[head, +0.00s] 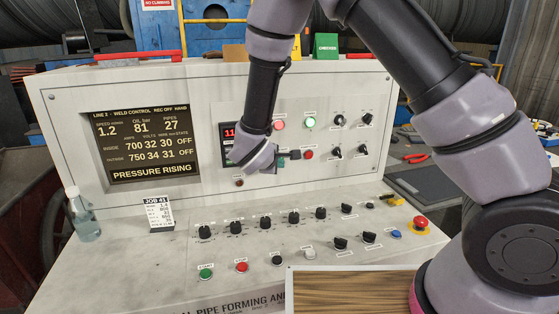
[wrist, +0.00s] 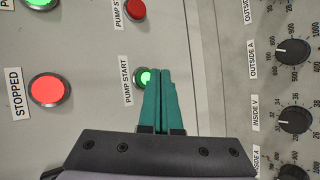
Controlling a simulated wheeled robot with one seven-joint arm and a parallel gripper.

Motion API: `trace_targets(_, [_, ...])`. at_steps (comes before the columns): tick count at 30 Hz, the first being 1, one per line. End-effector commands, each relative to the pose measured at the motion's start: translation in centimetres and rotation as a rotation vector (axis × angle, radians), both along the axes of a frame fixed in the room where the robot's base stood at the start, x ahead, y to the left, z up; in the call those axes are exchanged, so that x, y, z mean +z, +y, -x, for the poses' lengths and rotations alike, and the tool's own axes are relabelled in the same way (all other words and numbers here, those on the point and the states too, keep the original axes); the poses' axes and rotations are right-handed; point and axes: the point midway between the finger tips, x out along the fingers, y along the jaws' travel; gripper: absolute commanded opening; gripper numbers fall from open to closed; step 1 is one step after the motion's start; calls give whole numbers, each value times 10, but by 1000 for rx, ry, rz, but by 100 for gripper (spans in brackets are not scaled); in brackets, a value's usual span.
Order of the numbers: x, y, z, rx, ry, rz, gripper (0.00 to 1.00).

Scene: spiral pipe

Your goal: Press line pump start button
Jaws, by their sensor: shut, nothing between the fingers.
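The pump start button (wrist: 145,77) is a lit green round button beside its PUMP START label (wrist: 127,80) in the wrist view. My gripper (wrist: 161,73) has its two teal fingers shut together with nothing between them. Their tips overlap the right part of the button in the picture; I cannot tell whether they touch it. In the head view my gripper (head: 292,155) is against the upright panel, and my wrist and fingers hide the pump start button. The display (head: 142,143) reads PRESSURE RISING, with oil at 81 bar.
The red pump button (head: 308,155) is just right of my gripper. A lit red STOPPED light (wrist: 47,90) and a green light (head: 309,123) are nearby. Knobs line the sloping desk, with a red emergency button (head: 420,222) at right. A bottle (head: 83,216) stands at left.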

Motion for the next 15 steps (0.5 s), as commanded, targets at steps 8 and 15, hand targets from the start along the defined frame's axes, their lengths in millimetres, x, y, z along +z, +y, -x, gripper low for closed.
trace_targets(8, [0,-4,14,1,1,2,0])
trace_targets(15, [0,-11,37,0,2,2,0])
